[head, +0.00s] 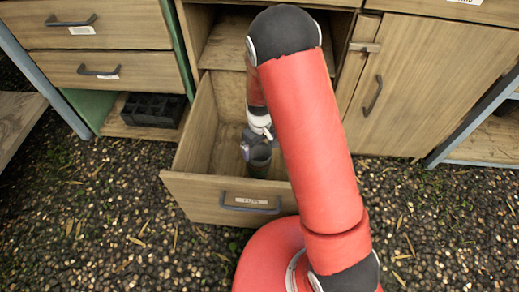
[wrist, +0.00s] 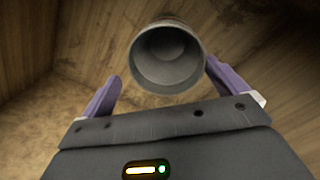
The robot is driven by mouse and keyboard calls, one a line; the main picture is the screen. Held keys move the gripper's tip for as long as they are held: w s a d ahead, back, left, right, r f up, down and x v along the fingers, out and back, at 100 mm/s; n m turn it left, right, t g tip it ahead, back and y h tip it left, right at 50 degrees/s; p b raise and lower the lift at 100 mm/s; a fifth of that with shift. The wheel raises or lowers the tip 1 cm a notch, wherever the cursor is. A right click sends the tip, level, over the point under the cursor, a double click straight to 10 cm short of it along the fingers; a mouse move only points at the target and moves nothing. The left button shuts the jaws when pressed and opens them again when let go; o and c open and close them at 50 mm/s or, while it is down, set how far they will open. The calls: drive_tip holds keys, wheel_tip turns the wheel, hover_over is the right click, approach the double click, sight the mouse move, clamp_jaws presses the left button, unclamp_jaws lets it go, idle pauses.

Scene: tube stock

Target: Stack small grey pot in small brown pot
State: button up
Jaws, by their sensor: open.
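A small grey pot (head: 259,166) is inside the open wooden drawer (head: 187,187), and only part of it shows beside my arm. In the wrist view the grey pot (wrist: 168,57) shows its round open mouth, which looks empty. My gripper (wrist: 164,72) is open, with one purple finger on each side of the pot and visible gaps between fingers and pot. In the head view my gripper (head: 258,138) is low in the drawer at the pot, partly hidden by my arm. I cannot make out a brown pot in either view.
The drawer walls stand close around my gripper. Closed drawers (head: 110,70) are at the left, with a black crate (head: 152,110) on the shelf below. A closed cabinet door (head: 420,95) is at the right. The pebbled ground (head: 110,215) in front is free of large objects.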

wheel_tip(320, 180, up, 9)
drive_tip(key=p, duration=0.1)
drive_tip(key=shift+d+r, duration=0.1)
idle(0.6)
